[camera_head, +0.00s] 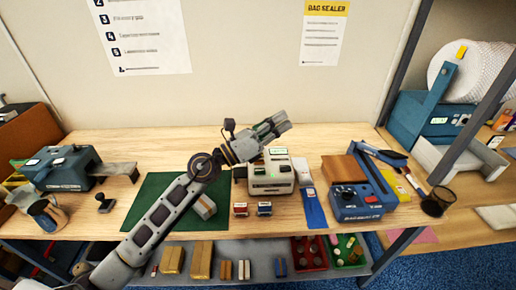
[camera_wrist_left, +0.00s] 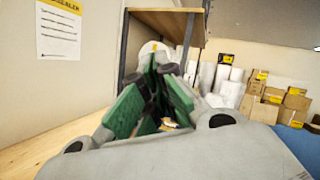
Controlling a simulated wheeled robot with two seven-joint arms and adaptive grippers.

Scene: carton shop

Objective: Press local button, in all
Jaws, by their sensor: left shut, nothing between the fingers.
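A pale grey machine (camera_head: 270,180) with a small green-lit display stands at the middle of the bench. Small marks show on its front, but I cannot read which is the local button. Two small blocks, a red one (camera_head: 240,209) and a blue one (camera_head: 264,209), sit on the bench in front of it. My left gripper (camera_head: 284,120) is shut and empty, raised above and behind the machine, pointing right. Its forearm crosses in front of the green mat. In the left wrist view its green-padded fingers (camera_wrist_left: 163,78) point toward the shelf. My right gripper is not in view.
A blue bag sealer (camera_head: 358,200) with knobs stands right of the machine. A blue device (camera_head: 62,168) and a metal jug (camera_head: 47,215) are at the left. A green mat (camera_head: 150,205) lies under my arm. A shelf post (camera_head: 405,60) rises at the right.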

